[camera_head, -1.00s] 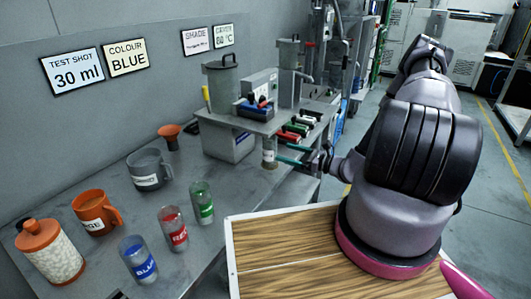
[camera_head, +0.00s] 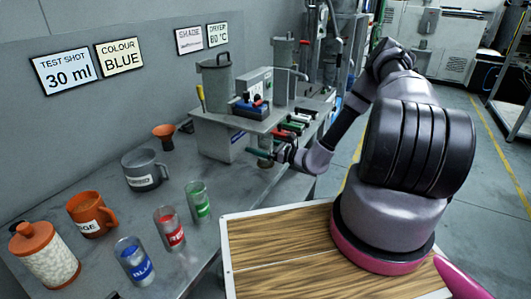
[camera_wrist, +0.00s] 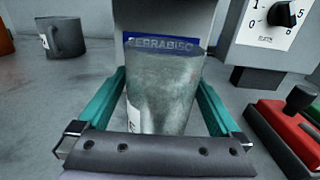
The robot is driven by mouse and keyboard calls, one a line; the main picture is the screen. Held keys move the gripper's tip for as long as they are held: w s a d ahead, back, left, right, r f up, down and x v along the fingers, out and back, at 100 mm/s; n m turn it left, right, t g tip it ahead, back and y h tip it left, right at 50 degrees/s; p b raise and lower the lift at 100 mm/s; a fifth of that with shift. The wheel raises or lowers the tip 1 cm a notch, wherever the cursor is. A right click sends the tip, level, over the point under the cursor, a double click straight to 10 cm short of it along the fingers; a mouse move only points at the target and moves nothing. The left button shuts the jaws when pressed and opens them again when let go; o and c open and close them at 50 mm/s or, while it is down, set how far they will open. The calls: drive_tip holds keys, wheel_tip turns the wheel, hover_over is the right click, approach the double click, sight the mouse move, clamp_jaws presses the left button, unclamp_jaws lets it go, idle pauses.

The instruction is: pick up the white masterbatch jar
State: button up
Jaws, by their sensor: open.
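A clear, greyish jar (camera_wrist: 163,90) stands upright between the fingers in the wrist view. A sliver of white label shows on its left side, too turned to read; I cannot confirm that this is the white masterbatch jar. My gripper (camera_wrist: 161,84) is open, with one teal finger on each side of the jar. In the head view my gripper (camera_head: 272,155) is at the shelf's front edge and hides most of this jar. The blue jar (camera_head: 134,261), red jar (camera_head: 168,227) and green jar (camera_head: 197,203) stand apart on the bench, nearer.
A grey machine with a blue plate (camera_wrist: 140,42) stands right behind the jar. A control box with a dial (camera_wrist: 270,30) and a red-handled block (camera_wrist: 285,133) are on the right. A grey mug (camera_head: 144,168), orange mug (camera_head: 92,214) and orange-lidded pellet jar (camera_head: 45,257) stand left.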

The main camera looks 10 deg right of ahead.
clamp_jaws()
drive_tip(key=shift+r, duration=0.1)
